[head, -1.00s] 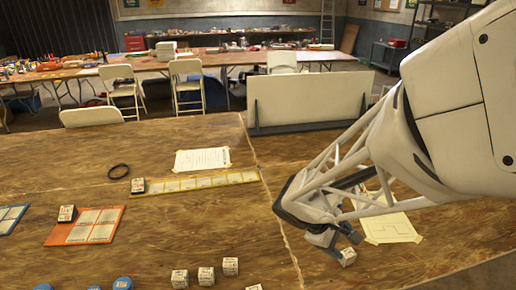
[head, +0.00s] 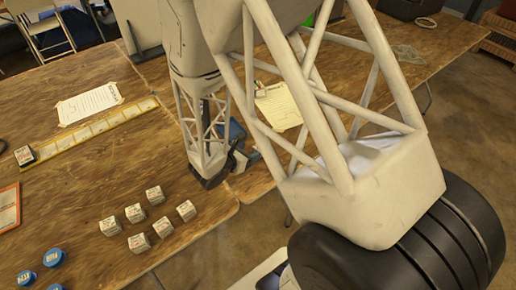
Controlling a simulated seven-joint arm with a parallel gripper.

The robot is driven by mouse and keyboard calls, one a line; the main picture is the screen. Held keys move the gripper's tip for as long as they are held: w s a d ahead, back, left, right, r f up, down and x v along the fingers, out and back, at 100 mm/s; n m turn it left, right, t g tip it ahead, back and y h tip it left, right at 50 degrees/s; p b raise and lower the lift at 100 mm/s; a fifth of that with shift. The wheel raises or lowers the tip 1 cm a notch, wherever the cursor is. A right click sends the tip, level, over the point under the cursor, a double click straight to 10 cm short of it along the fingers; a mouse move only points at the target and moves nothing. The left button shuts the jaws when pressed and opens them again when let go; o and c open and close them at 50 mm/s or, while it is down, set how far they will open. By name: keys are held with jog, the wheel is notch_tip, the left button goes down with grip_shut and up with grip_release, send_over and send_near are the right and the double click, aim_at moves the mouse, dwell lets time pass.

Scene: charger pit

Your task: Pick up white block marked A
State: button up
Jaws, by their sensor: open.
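Several white blocks with small dark and red markings stand in a loose group on the near part of the wooden table. They include an upper block (head: 155,195), a right block (head: 186,210) and a lower left block (head: 139,242). The letters are too small to read, so I cannot tell which one is A. My gripper (head: 247,149), with blue fingers, is low over the table, right of and beyond this group, apart from it. It is open. My arm partly hides it, and I cannot make out a block between the fingers.
Round blue caps (head: 54,257) lie at the lower left. Paper sheets (head: 90,103) lie beyond. The table's edge and the floor are at the right.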

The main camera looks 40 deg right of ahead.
aim_at(257, 147)
jog(key=shift+d, duration=0.1)
jog(key=shift+x, duration=1.2)
jog(key=shift+x, duration=2.6)
jog(key=c, duration=1)
jog(key=shift+r, duration=0.1)
